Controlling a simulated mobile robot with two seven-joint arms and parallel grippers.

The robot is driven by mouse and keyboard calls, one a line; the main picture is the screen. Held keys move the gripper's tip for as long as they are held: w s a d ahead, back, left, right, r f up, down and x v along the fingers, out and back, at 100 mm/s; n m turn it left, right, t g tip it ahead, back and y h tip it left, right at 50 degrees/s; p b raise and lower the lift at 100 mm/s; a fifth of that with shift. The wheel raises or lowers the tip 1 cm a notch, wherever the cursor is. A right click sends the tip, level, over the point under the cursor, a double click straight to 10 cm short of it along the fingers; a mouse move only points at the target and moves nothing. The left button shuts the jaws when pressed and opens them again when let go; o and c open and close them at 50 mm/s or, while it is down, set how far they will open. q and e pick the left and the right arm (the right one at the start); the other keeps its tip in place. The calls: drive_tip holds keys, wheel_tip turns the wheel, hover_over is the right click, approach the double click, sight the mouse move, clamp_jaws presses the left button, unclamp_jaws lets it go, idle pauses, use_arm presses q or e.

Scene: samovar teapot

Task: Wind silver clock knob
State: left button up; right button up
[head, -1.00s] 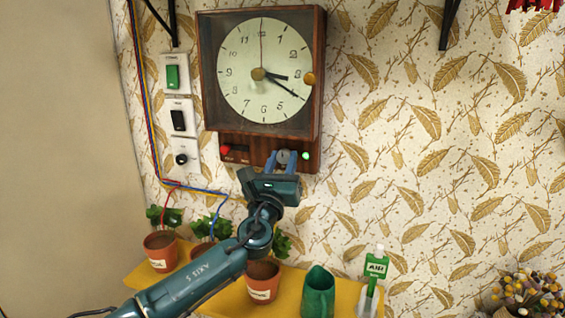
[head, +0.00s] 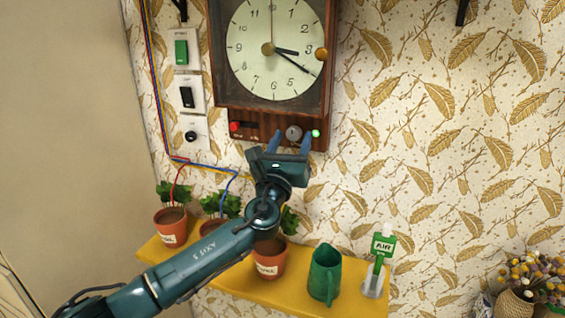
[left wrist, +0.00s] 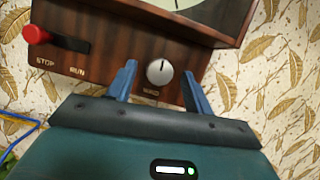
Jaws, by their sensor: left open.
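The wooden wall clock (head: 222,111) hangs at the upper middle of the head view. Its silver knob (head: 293,133) sits on the lower panel, between a red slider and a lit green light. My left gripper (head: 291,142) is open just below the knob. In the left wrist view its blue fingertips (left wrist: 158,75) lie on either side of the knob, with visible gaps; I cannot tell how deep they reach. My right gripper is out of view.
A red slider (left wrist: 36,34) by STOP and RUN labels is left of the knob. Switches (head: 187,93) and wires are on the wall.

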use_arm(q)
drive_tip(key=b+v, duration=0.1)
drive_tip(key=v, duration=1.1)
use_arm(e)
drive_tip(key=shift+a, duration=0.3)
use_arm(q)
drive_tip(key=s+a+f+n+g+y, duration=0.15)
drive_tip(key=s+f+n+g, duration=0.3)
drive_tip(key=f+n, duration=0.55)
drive_tip(key=s+a+f+n+g+y, duration=0.1)
drive_tip(key=s+a+f+n+g, duration=0.15)
drive_tip(key=s+f+n, duration=0.5)
drive_tip(key=s+a+f+n+g, duration=0.2)
drive_tip(key=s+a+f+n, duration=0.1)
drive_tip(key=s+f+n, duration=0.4)
drive_tip(key=s+a+f+n+g+p, duration=0.1)
drive_tip(key=s+a+f+n+g, duration=0.1)
drive_tip(key=s+a+f+n, duration=0.2)
drive_tip(key=s+f+n, duration=0.3)
drive_tip(key=f+n, duration=0.2)
drive_tip(key=n, duration=0.1)
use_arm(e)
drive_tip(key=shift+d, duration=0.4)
